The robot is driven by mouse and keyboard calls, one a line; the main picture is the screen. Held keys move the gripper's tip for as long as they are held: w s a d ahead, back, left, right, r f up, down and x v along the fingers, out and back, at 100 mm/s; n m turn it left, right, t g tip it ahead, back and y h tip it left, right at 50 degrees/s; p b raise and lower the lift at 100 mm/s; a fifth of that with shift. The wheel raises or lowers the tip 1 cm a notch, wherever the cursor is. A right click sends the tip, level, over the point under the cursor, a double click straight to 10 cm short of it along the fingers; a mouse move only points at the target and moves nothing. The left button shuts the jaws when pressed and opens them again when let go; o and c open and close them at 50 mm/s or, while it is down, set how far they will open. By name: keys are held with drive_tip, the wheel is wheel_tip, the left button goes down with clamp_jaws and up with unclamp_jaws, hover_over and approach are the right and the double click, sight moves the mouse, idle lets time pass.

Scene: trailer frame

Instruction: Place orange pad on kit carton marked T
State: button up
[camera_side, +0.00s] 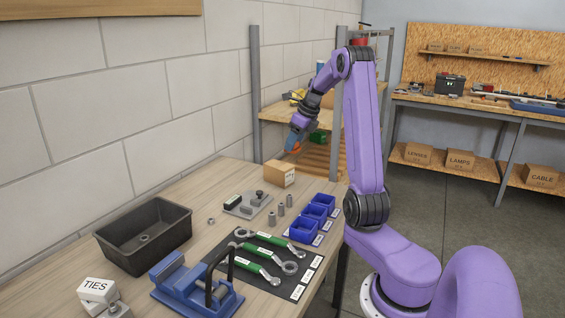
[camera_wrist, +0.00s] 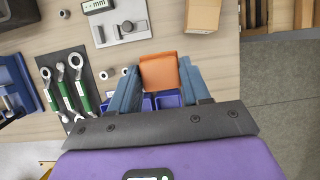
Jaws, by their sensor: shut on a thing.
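An orange pad (camera_wrist: 160,74) is between the two blue fingers of my gripper (camera_wrist: 161,66) in the wrist view, and the fingers are shut on it. In the side view my gripper (camera_side: 293,142) is high over the far end of the bench, with a bit of orange showing at its tip. A tan kit carton (camera_side: 279,174) stands on the bench below, slightly left of my gripper in the picture. In the wrist view the carton (camera_wrist: 203,14) is at the top, right of the pad and apart from it. Its marking is too small to read.
Blue bins (camera_side: 313,212) stand along the bench edge, partly hidden behind my gripper in the wrist view. A grey fixture plate (camera_side: 247,204), several green-handled wrenches (camera_side: 262,249), a blue vise (camera_side: 190,288) and a black tray (camera_side: 143,237) are on the bench. A shelf rack stands behind.

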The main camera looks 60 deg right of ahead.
drive_tip(key=w+d+f, duration=0.2)
drive_tip(key=w+f, duration=0.1)
drive_tip(key=w+d+f, duration=0.3)
drive_tip(key=shift+w+d+f, duration=0.3)
drive_tip(key=shift+d+f, duration=0.05)
drive_tip(key=shift+f, duration=0.05)
drive_tip(key=shift+w+d+f, duration=0.45)
drive_tip(key=shift+f, duration=1.75)
drive_tip(key=shift+f, duration=0.15)
drive_tip(key=o, duration=1)
